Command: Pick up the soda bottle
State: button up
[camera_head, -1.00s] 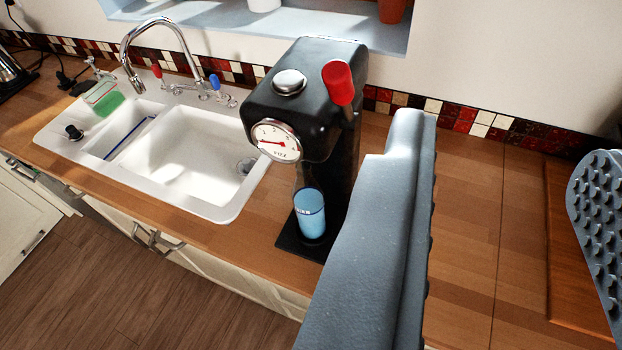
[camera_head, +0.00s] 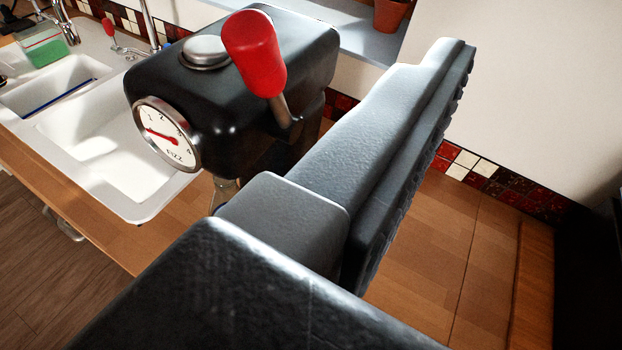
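The soda machine (camera_head: 235,75) is black, with a red lever (camera_head: 254,52) and a round "FIZZ" dial (camera_head: 166,134). It stands left of my gripper (camera_head: 525,150) on the counter. Part of the nozzle area shows just under the dial. My gripper's left finger crosses the middle of the view, its ridged pad facing right. A dark shape at the right edge seems to be the other finger, well apart. Nothing shows between them.
A terracotta pot (camera_head: 391,14) stands on the windowsill. The wooden counter (camera_head: 440,250) is clear right of the machine, up to the tiled wall.

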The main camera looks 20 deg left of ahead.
jog(key=w+a+f+n+y+b, duration=0.1)
jog(key=w+a+f+n+y, duration=0.15)
jog(key=f, duration=0.35)
jog(key=w+a+f+n+y+b, duration=0.1)
jog(key=w+f, duration=0.3)
jog(key=f, duration=0.2)
jog(key=s+a+f+n+g+y+b, duration=0.15)
jog(key=a+f+y, duration=0.25)
jog(key=f, duration=0.4)
jog(key=s+a+f+n+g+y+b, duration=0.1)
jog(key=a+f+n+g+y, duration=0.15)
jog(key=f, duration=0.65)
jog(key=s+a+f+n+g+y+b, duration=0.1)
jog(key=a+f+y, duration=0.3)
jog(key=f, duration=0.4)
jog(key=b+x, duration=0.3)
jog(key=x, duration=1.1)
jog(key=shift+s+a, duration=0.15)
jog(key=shift+a, duration=0.05)
jog(key=shift+r, duration=0.1)
jog(key=c, duration=1.3)
jog(key=shift+c, duration=0.6)
jog(key=shift+r, duration=0.15)
